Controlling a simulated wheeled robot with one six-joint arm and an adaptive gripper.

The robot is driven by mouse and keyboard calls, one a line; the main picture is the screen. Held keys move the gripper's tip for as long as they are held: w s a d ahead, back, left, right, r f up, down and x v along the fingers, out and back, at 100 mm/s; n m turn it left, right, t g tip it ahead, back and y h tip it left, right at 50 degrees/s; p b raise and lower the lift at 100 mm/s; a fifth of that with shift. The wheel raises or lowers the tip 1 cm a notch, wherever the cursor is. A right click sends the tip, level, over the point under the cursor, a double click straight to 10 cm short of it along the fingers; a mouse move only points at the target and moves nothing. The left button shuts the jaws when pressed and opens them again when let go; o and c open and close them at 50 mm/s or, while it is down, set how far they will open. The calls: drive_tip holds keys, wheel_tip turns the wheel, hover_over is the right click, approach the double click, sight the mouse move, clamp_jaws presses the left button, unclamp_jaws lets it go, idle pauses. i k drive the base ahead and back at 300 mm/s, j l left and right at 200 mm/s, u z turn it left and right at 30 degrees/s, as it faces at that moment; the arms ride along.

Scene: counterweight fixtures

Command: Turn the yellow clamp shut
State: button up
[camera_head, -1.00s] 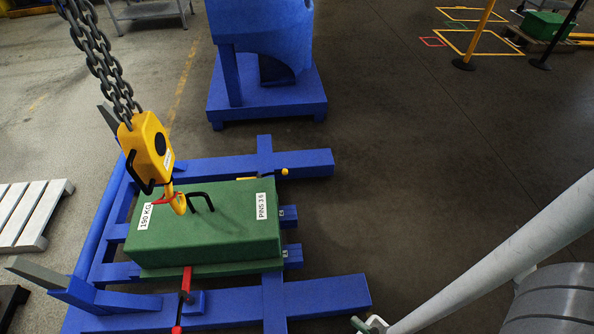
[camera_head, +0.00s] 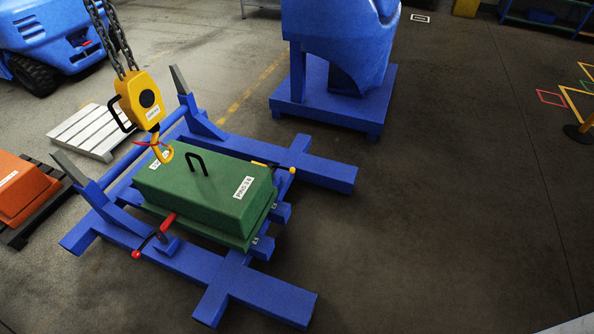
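The yellow clamp (camera_head: 260,164) is a small yellow piece at the far right edge of the green counterweight block (camera_head: 220,188). A short arm runs from it to an orange-yellow knob (camera_head: 292,170) over the blue frame. The block partly hides it, and I cannot tell whether it is turned shut. A red clamp (camera_head: 168,221) with a red ball knob (camera_head: 136,254) is on the near side of the block. The block sits on the blue frame (camera_head: 265,290). My gripper is not in view.
A yellow hoist hook block (camera_head: 139,99) hangs on chains above the green block's left end. A blue machine (camera_head: 330,105) stands behind. An orange block (camera_head: 22,190) on a dark pallet and a white pallet (camera_head: 88,133) are at left.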

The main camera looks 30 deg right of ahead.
sight(292, 170)
drive_tip(key=l+u, duration=0.4)
drive_tip(key=l, duration=1.7)
drive_tip(key=i+l+u, duration=0.1)
drive_tip(key=i+l, duration=0.3)
drive_tip(key=i+l+u, duration=0.15)
drive_tip(key=i+l, duration=0.25)
drive_tip(key=l, duration=0.15)
drive_tip(key=i+l+u, duration=0.1)
drive_tip(key=i+l, duration=0.25)
drive_tip(key=l, duration=0.2)
drive_tip(key=i+l, duration=0.2)
drive_tip(key=i, duration=0.25)
